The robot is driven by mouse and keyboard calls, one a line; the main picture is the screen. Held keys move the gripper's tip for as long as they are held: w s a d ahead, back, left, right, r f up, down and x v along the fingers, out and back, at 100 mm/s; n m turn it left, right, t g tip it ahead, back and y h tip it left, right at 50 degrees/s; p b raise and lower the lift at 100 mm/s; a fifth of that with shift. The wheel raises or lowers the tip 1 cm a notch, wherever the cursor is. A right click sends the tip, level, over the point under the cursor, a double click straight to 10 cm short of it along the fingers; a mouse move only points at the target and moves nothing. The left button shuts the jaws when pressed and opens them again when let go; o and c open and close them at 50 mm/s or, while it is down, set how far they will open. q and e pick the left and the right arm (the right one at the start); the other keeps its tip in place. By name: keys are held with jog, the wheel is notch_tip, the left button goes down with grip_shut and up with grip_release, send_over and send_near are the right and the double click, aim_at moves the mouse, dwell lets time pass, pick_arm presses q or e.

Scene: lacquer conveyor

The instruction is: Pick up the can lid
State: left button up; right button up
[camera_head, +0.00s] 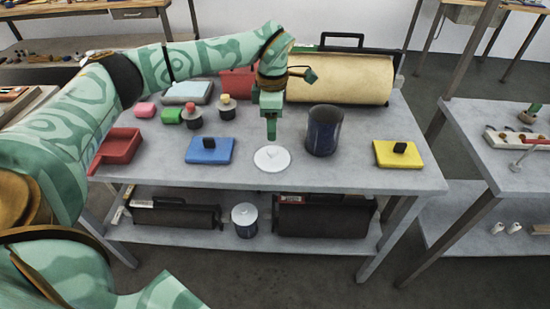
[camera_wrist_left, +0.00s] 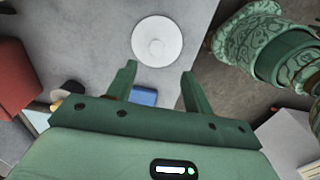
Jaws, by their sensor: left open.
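The can lid is a round white disc (camera_head: 272,159) with a small raised knob, lying flat on the grey table. It also shows in the left wrist view (camera_wrist_left: 157,41), just beyond the fingertips. My left gripper (camera_head: 271,132) points down above the lid and a little behind it in the head view, apart from it. In the left wrist view its two fingers (camera_wrist_left: 159,72) are spread with nothing between them. A dark blue open can (camera_head: 324,130) stands upright to the right of the lid. My right gripper is not in view.
A large cream roll (camera_head: 345,78) lies behind. The front table edge (camera_head: 270,186) is clear.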

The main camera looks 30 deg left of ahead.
pick_arm(q)
send_over(272, 150)
jog(key=f, duration=0.2)
jog(key=f+b, duration=0.1)
jog(key=f, duration=0.1)
jog(key=shift+s+d+f, duration=0.1)
jog(key=shift+s+d, duration=0.05)
jog(key=shift+d, duration=0.15)
jog(key=f, duration=0.1)
jog(key=f+b, duration=0.1)
jog(key=f, duration=0.1)
jog(key=f+b, duration=0.1)
jog(key=f, duration=0.1)
jog(key=shift+w+a, duration=0.2)
jog(key=shift+a, duration=0.05)
jog(key=shift+s+r, duration=0.1)
jog(key=shift+r, duration=0.05)
jog(key=shift+c, duration=0.5)
jog(key=c, duration=1)
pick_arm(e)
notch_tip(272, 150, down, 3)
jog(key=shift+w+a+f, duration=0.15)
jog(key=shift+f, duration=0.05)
